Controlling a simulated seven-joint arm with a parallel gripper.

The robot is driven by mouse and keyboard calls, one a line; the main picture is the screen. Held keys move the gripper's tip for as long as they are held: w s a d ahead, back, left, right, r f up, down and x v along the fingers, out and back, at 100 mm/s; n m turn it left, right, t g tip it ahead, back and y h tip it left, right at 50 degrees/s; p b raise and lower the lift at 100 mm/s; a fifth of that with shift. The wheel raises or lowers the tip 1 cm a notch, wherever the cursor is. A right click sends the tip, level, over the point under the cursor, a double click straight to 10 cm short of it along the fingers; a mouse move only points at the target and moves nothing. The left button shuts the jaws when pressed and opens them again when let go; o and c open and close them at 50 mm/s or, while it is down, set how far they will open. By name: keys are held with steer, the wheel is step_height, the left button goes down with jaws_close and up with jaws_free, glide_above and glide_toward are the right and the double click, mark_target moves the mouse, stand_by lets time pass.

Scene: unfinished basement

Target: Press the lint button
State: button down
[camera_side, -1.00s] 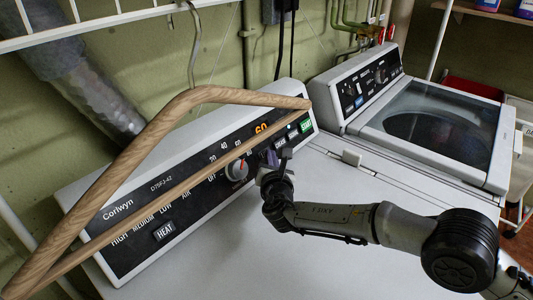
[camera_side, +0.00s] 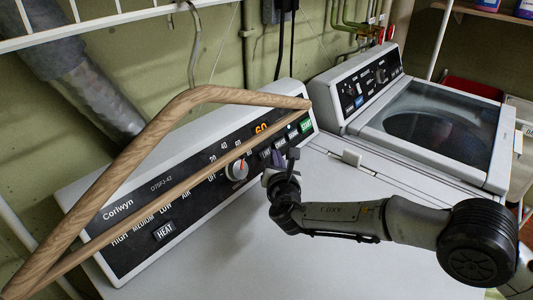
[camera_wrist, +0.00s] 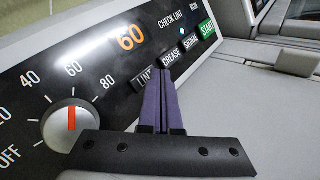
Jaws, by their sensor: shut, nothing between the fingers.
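The LINT button (camera_wrist: 143,78) is a dark key in the row on the dryer's black control panel (camera_wrist: 100,62). In the wrist view my gripper (camera_wrist: 162,76) is shut and empty, its purple-grey fingers pointing at the panel. The fingertips overlap the right edge of the LINT button and the lower part of the CREASE button (camera_wrist: 171,57). In the side view my gripper (camera_side: 269,174) is in front of the panel, below the button row, with a gap showing. The LINT button (camera_side: 265,154) shows there, small and hard to read.
SIGNAL (camera_wrist: 191,42) and green START (camera_wrist: 207,30) buttons continue to the right. A dial (camera_wrist: 70,126) is left. The display (camera_wrist: 131,37) reads 60. A wooden hanger (camera_side: 190,98) hangs across the panel in the side view. A washer (camera_side: 430,120) stands right; the dryer top (camera_side: 190,262) is clear.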

steer(key=shift+s+d+r, duration=0.55)
steer(key=shift+s+d, duration=0.25)
steer(key=shift+s+d+r, duration=0.55)
steer(key=shift+s+d, duration=0.2)
